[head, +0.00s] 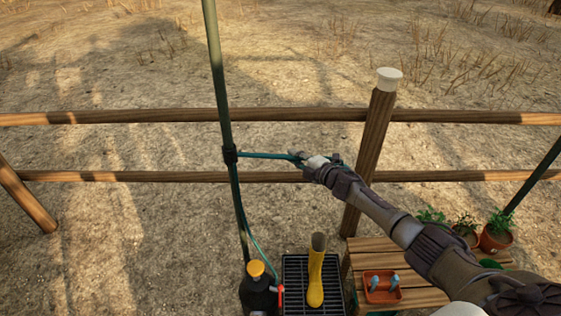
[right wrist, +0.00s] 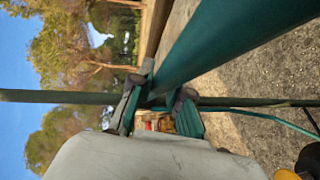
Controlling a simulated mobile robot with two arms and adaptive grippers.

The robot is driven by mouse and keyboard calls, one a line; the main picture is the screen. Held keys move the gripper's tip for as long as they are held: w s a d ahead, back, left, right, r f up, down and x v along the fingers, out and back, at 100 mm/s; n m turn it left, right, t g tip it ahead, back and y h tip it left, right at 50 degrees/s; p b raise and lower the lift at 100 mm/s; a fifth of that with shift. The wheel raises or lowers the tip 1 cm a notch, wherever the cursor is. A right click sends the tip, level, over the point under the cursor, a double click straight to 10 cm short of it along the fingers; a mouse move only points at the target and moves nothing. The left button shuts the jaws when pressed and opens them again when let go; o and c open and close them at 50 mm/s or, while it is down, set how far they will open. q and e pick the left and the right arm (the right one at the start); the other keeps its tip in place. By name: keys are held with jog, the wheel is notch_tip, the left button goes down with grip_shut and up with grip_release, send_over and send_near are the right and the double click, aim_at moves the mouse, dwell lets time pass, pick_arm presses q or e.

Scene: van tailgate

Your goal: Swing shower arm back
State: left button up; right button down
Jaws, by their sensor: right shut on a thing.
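The teal shower arm (head: 262,155) sticks out sideways to the right from a dark collar on a tall green pole (head: 219,80) in the head view. My right gripper (head: 316,161) is shut on the arm near its outer end. In the right wrist view the shower arm (right wrist: 230,42) runs large from the upper right in between the fingers of my right gripper (right wrist: 162,108). The pole (right wrist: 60,97) crosses behind it there. The very end of the arm is partly hidden by the gripper. My left gripper is not in view.
A wooden rail fence (head: 110,116) with a capped post (head: 370,150) stands behind the arm. Below are a black tank with a yellow cap (head: 257,270), a yellow boot (head: 315,280) on a black grate (head: 297,264) and a wooden bench (head: 420,298) with potted plants (head: 497,232) and a red tray (head: 382,297).

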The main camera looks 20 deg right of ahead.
jog(key=shift+w+d, duration=0.15)
jog(key=shift+w, duration=0.1)
jog(key=c, duration=1.1)
grip_release()
jog(key=v, duration=1.2)
jog(key=shift+d+f, duration=0.1)
